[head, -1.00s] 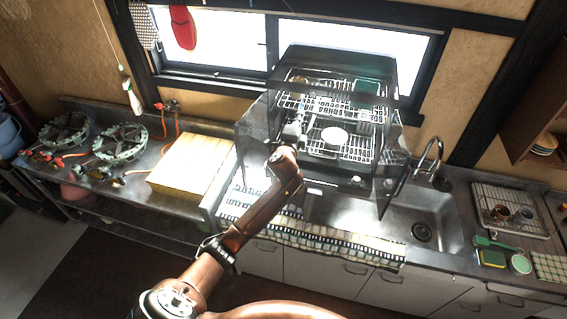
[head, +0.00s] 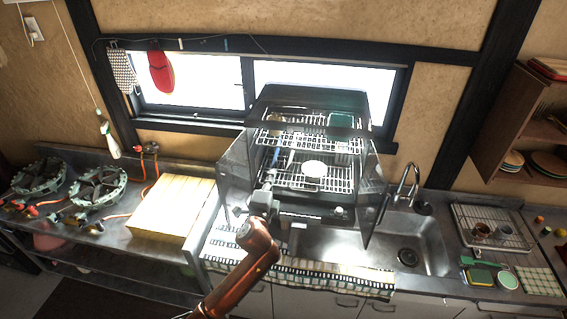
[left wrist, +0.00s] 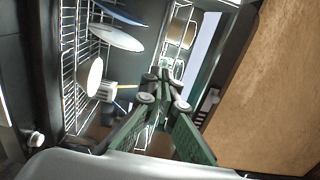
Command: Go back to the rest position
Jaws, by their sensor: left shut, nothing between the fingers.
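My left gripper (head: 274,166) reaches into the open front of the dish dryer (head: 268,97), at its left side. It shows closer in the left wrist view (left wrist: 165,76), with its fingers together and nothing held between them. White wire racks are around it there. A plate (left wrist: 117,38) stands in the rack to the left of the fingers. A white round dish (head: 314,169) sits on the lower rack, right of the gripper. My right gripper is not in either view.
The dryer's open doors stand on both sides of my left arm. A sink (head: 432,243) lies to the right, with a faucet (head: 408,185). A yellow block (head: 172,206) and burners (head: 98,186) are on the left counter. A patterned cloth (head: 310,277) hangs in front.

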